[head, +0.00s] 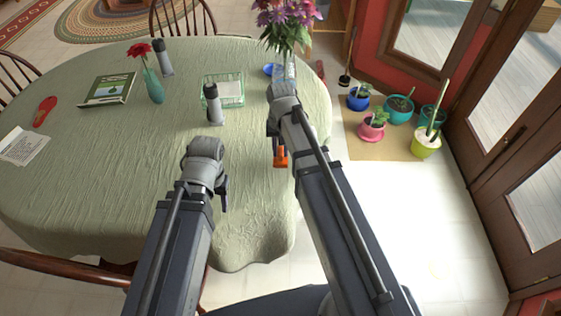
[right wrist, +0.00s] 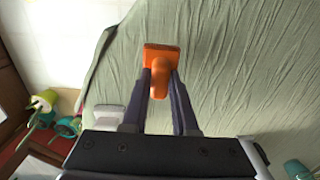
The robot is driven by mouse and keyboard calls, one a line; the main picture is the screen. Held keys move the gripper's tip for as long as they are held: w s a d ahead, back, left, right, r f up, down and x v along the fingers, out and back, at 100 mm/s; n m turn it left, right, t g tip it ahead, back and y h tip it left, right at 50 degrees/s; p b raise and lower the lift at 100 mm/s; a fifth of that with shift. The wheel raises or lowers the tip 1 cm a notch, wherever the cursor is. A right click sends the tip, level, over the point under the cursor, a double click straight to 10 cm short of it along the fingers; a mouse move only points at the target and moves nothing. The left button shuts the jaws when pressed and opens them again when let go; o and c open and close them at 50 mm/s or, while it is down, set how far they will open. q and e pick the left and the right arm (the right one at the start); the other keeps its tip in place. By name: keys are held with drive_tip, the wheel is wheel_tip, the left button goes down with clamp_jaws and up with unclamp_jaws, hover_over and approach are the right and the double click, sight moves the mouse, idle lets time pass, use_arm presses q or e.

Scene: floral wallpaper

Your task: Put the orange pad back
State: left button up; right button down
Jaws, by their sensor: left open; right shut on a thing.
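The orange pad (right wrist: 162,58) is held between the fingertips of my right gripper (right wrist: 160,84) in the right wrist view, with the green tablecloth behind it. In the head view the orange pad (head: 280,160) shows just below my right gripper (head: 277,140), near the right side of the table. My arm hides part of this gripper there. My left gripper (head: 222,192) is over the front of the table, with nothing seen in it. Its fingers are mostly hidden by its own wrist.
A table (head: 110,190) with a green cloth fills the middle. Potted plants (head: 373,125) are on the floor right. The table's front is clear.

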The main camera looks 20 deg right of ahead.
sight(280, 156)
use_arm(q)
wheel_tip(280, 156, down, 4)
drive_tip(key=b, duration=0.4)
drive_tip(key=shift+r, duration=0.1)
use_arm(e)
wheel_tip(280, 156, down, 4)
drive_tip(key=shift+r, duration=0.1)
use_arm(q)
drive_tip(key=shift+r, duration=0.1)
use_arm(e)
drive_tip(key=shift+r, duration=0.15)
drive_tip(key=c, duration=0.7)
unclamp_jaws()
use_arm(q)
drive_tip(key=shift+r, duration=0.1)
